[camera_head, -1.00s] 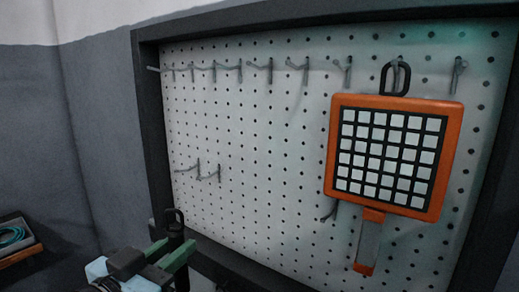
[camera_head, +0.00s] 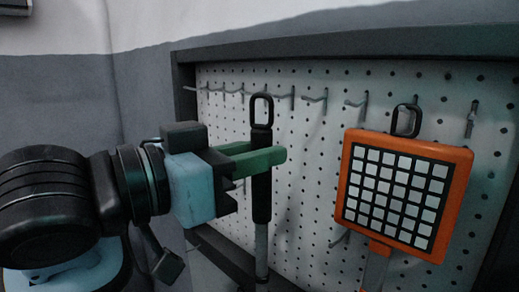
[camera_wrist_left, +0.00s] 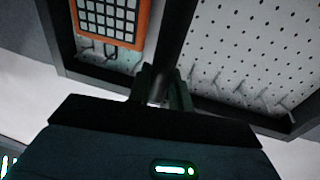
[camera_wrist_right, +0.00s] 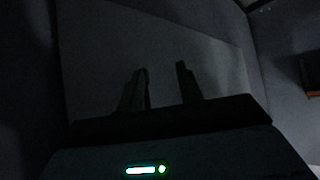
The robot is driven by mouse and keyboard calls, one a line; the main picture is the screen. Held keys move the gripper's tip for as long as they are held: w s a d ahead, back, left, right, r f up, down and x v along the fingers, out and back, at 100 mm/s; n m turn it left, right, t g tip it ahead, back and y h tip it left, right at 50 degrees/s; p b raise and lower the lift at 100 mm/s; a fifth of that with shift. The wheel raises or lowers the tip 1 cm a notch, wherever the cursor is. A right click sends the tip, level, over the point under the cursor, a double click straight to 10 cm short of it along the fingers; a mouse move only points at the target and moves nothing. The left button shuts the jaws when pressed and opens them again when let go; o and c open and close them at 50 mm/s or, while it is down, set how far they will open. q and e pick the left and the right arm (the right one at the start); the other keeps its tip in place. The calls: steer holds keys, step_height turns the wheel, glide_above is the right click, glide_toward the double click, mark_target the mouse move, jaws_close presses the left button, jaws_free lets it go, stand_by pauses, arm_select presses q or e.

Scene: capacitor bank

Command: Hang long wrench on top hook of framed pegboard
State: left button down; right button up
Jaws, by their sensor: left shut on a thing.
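The long wrench (camera_head: 261,195) has a black handle with a loop at its top and a grey shaft below. It is about upright in front of the framed pegboard (camera_head: 300,165). My left gripper (camera_head: 262,160) is shut on the handle below the loop; the handle also shows in the left wrist view (camera_wrist_left: 177,40). The loop overlaps the row of top hooks (camera_head: 293,97) in the head view; its gap to them cannot be told. The wrench's lower end is out of frame. My right gripper (camera_wrist_right: 162,88) is open and empty in the right wrist view.
An orange tool with a grid of white squares (camera_head: 404,195) hangs by its black loop on a top hook at the right. It also shows in the left wrist view (camera_wrist_left: 112,20). The dark frame (camera_head: 350,45) edges the board. Several top hooks to its left are bare.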

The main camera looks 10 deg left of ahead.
arm_select(q)
steer(key=shift+w, duration=0.1)
steer(key=shift+w+d+r+m+g+h, duration=0.25)
steer(key=shift+w+d+m+g+h, duration=0.35)
steer(key=shift+w, duration=0.3)
steer(key=shift+w+d+r+m+g+h, duration=0.2)
steer(key=shift+w+d+m+g+h, duration=0.2)
steer(key=shift+w+d+g, duration=0.4)
steer(key=shift+w+a, duration=0.1)
steer(key=shift+w, duration=0.1)
steer(key=shift+w+d+f, duration=0.15)
steer(key=shift+w+d, duration=0.55)
steer(key=shift+w, duration=0.3)
steer(key=shift+w+d+f, duration=0.1)
steer(key=shift+w+d, duration=0.6)
steer(key=shift+w, duration=0.3)
steer(key=shift+w+d+f, duration=0.35)
steer(key=shift+w+f, duration=0.05)
steer(key=shift+f, duration=0.05)
steer(key=c, duration=1.2)
jaws_free()
steer(key=shift+f, duration=0.1)
